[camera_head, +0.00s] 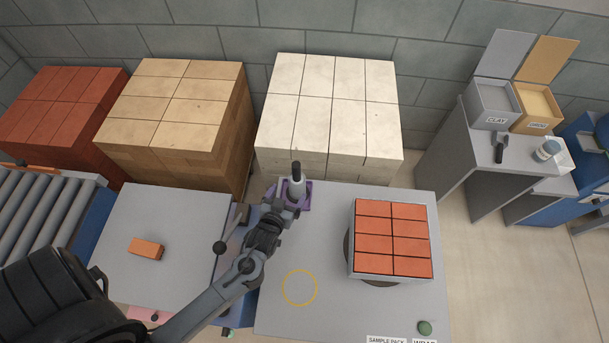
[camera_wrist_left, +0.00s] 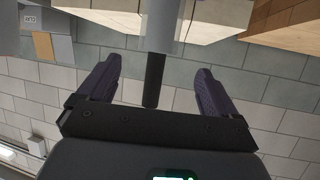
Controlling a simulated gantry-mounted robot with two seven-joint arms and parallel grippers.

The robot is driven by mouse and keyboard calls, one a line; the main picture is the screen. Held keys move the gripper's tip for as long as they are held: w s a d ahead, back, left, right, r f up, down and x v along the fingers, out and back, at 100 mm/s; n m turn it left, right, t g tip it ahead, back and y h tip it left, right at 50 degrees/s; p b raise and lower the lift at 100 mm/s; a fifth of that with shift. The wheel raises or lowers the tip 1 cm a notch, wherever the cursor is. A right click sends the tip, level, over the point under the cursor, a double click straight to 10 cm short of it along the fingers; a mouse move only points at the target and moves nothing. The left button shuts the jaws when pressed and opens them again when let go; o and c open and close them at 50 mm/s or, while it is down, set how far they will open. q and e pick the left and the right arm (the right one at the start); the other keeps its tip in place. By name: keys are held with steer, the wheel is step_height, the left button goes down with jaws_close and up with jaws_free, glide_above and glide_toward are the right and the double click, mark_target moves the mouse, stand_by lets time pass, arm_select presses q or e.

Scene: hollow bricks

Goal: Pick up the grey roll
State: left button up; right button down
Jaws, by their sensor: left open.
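The grey roll (camera_head: 297,185) stands on the near table's back edge, with a dark rod sticking up from its top. My left gripper (camera_head: 292,194) is at the roll, its purple fingers around or beside it; the arm hides part of the roll. In the left wrist view, the open left gripper (camera_wrist_left: 156,85) has a finger on each side of the dark rod, with clear gaps. The pale grey body of the roll (camera_wrist_left: 166,18) shows at the top of that view. My right gripper is not in view.
A tray of orange bricks (camera_head: 391,239) sits right of the arm. A yellow ring mark (camera_head: 299,288) and a green knob (camera_head: 425,327) are on the near table. White bricks (camera_head: 329,105) are stacked behind the roll. A single orange brick (camera_head: 146,248) lies on the left table.

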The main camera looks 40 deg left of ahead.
mark_target(295, 187)
arm_select(q)
steer(key=shift+w+d+f+b, duration=0.1)
steer(key=shift+d+f+b, duration=0.1)
steer(key=shift+f+b, duration=0.25)
steer(key=shift+w+d+f+b, duration=0.15)
steer(key=shift+f+b, duration=0.1)
steer(key=shift+f, duration=0.35)
steer(key=x, duration=0.3)
steer(key=shift+w+a+r, duration=0.15)
steer(key=shift+w+a, duration=0.1)
steer(key=shift+b+x, duration=0.35)
steer(key=shift+x, duration=3)
steer(key=shift+a, duration=0.1)
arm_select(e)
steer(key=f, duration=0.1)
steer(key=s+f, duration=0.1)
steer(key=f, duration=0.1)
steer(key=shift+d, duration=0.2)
arm_select(q)
steer(key=shift+s, duration=0.1)
steer(key=c, duration=1.4)
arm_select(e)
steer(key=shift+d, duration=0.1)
